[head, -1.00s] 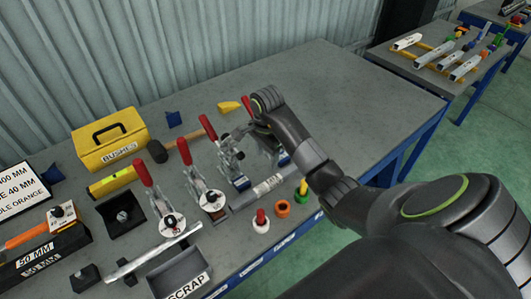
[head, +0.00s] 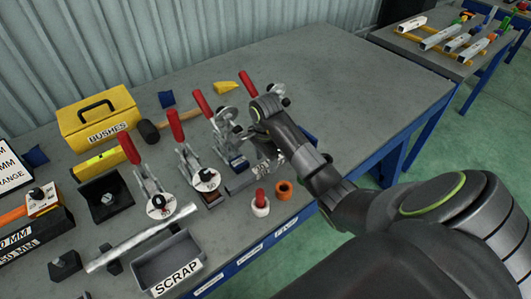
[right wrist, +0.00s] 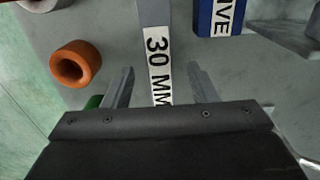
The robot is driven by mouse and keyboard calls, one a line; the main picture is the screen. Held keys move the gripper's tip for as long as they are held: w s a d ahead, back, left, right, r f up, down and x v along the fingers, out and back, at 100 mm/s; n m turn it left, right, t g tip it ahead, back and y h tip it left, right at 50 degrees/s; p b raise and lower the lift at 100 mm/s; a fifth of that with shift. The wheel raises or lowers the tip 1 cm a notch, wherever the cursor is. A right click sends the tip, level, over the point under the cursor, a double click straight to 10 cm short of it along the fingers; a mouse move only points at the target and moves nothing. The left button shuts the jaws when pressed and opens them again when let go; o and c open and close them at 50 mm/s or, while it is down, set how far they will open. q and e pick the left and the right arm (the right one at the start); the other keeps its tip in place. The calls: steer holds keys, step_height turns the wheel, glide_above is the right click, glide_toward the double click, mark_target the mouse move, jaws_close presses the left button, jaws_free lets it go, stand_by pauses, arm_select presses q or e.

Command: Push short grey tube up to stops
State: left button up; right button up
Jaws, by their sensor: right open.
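The short grey tube (head: 240,184) lies on the bench to the right of the clamps; my right gripper hides part of it in the head view. In the right wrist view the tube (right wrist: 153,18) runs up the picture, with a white "30 MM" label on it. My right gripper (right wrist: 161,82) is open, one finger on each side of the tube, with gaps visible. In the head view my right gripper (head: 268,160) is over the tube's right part. I cannot tell which pieces are the stops, or whether the tube touches them. My left gripper is not in view.
Red-handled toggle clamps (head: 188,152) stand left of the tube. A blue labelled block (right wrist: 219,16) lies close beside it. An orange ring (head: 284,190) and a red-topped white piece (head: 260,203) are near the front edge. A scrap tray (head: 168,262) is front left. The back right is clear.

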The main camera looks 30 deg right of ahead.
steer(key=shift+f, duration=0.8)
jaws_close()
steer(key=shift+w+d+b, duration=0.1)
steer(key=shift+d+b, duration=0.35)
steer(key=shift+d, duration=0.65)
stand_by(0.8)
steer(key=shift+w+r+b, duration=0.15)
steer(key=shift+w+b, duration=0.8)
steer(key=shift+w, duration=0.1)
steer(key=shift+w+b, duration=0.1)
steer(key=shift+b, duration=0.2)
stand_by(0.5)
